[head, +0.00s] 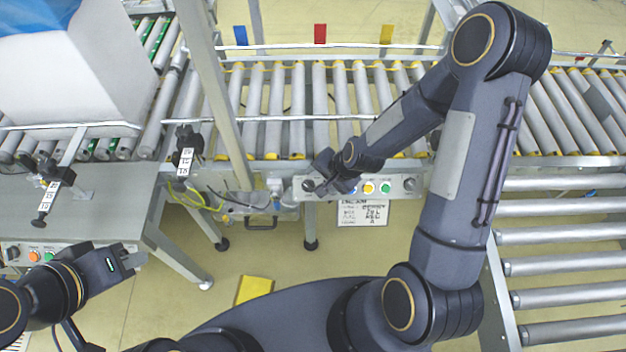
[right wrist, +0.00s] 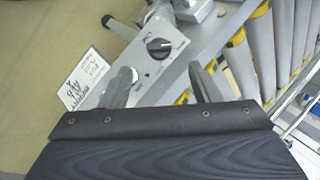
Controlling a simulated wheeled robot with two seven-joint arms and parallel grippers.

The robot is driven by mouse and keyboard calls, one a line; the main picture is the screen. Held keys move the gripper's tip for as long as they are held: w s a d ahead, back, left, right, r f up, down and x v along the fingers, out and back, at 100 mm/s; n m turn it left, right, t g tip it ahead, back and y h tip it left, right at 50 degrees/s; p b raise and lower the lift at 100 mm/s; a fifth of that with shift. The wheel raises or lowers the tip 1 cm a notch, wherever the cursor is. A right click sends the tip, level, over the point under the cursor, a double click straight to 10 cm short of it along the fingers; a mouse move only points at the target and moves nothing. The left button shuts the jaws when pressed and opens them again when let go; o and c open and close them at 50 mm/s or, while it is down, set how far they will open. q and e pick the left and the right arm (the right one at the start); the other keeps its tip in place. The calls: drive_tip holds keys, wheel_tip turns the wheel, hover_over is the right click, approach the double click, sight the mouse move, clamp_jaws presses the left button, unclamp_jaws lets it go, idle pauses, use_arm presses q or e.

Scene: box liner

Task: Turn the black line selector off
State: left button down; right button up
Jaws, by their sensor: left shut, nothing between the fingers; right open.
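The black line selector (right wrist: 160,48) is a round knob on a light grey control panel (right wrist: 142,57). A pale mark shows on its face in the right wrist view. In the head view the selector (head: 308,185) is at the panel's left end, close to my right gripper (head: 324,180). My right gripper (right wrist: 162,72) is open, and the knob appears ahead of the gap between its fingers, apart from them. My left gripper (head: 133,255) is shut and empty at the lower left, far from this panel.
The panel also has blue, yellow and green buttons and another black knob (head: 409,184). A white label sheet (head: 362,212) hangs below. A roller conveyor (head: 290,110) runs behind. A second panel (head: 60,252) with orange and green buttons is near my left arm.

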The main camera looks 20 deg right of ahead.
sight(311, 189)
drive_tip(key=x, duration=0.8)
drive_tip(key=shift+f, duration=0.15)
drive_tip(key=c, duration=1)
drive_tip(key=shift+f+m+b, duration=0.2)
drive_tip(key=shift+m+b, duration=0.1)
drive_tip(key=shift+b, duration=0.4)
drive_tip(key=m+t+b, duration=0.1)
drive_tip(key=m+b, duration=0.1)
drive_tip(key=b, duration=0.1)
drive_tip(key=m+t+b, duration=0.1)
drive_tip(key=b, duration=0.3)
drive_tip(key=m+t+y+b, duration=0.1)
drive_tip(key=m+b, duration=0.1)
drive_tip(key=b, duration=0.2)
drive_tip(key=shift+s+d+f+m, duration=0.1)
drive_tip(key=shift+s+f+m, duration=0.2)
drive_tip(key=shift+f, duration=0.05)
drive_tip(key=shift+r+m+t+b, duration=0.25)
drive_tip(key=shift+m+t+b, duration=0.65)
drive_tip(key=shift+b, duration=0.6)
drive_tip(key=o, duration=1)
drive_tip(key=shift+r, duration=0.1)
